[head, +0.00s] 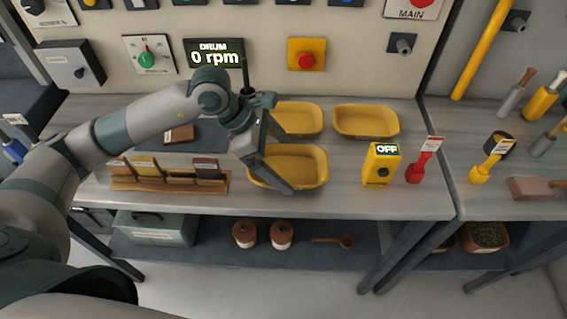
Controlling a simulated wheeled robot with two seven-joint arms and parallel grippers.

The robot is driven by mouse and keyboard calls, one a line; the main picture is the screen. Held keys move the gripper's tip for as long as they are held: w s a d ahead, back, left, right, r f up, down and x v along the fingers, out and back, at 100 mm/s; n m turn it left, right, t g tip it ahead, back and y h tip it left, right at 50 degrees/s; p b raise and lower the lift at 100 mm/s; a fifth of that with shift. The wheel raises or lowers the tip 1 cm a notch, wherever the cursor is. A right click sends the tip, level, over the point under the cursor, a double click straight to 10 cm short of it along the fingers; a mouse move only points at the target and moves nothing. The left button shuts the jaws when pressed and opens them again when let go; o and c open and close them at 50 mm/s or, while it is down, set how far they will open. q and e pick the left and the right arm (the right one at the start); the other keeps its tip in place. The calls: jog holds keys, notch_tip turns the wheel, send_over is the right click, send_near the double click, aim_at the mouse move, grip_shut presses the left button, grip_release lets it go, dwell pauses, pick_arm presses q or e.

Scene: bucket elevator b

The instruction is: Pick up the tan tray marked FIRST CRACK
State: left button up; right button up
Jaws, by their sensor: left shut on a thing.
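Three yellow-tan trays sit on the grey bench: a front one (307,167), a back left one (300,119) and a back right one (366,121). I can read no FIRST CRACK mark on any of them. My left gripper (280,168) reaches down over the left side of the front tray. It is shut on this tray, with one finger across its near left wall. The exact contact is partly hidden by the gripper itself. The tray looks level, and I cannot tell whether it is clear of the bench. My right gripper is not in view.
A wooden rack (160,186) with several small labelled pieces stands left of the front tray. A yellow box reading OFF (381,164) and a red tagged scoop (420,167) stand to the right. The drum display (214,53) reads 0 rpm.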

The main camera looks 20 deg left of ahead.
pick_arm(q)
jog(key=shift+r, duration=0.95)
jog(key=d+r, duration=0.1)
jog(key=s+d+r+p, duration=0.1)
jog(key=d, duration=0.1)
jog(key=s+d+r+p, duration=0.1)
jog(key=shift+s+d, duration=0.1)
jog(key=shift+d, duration=0.1)
jog(key=s+d+r+p, duration=0.1)
jog(key=s+d+r, duration=0.2)
jog(key=d, duration=0.3)
jog(key=shift+r, duration=0.4)
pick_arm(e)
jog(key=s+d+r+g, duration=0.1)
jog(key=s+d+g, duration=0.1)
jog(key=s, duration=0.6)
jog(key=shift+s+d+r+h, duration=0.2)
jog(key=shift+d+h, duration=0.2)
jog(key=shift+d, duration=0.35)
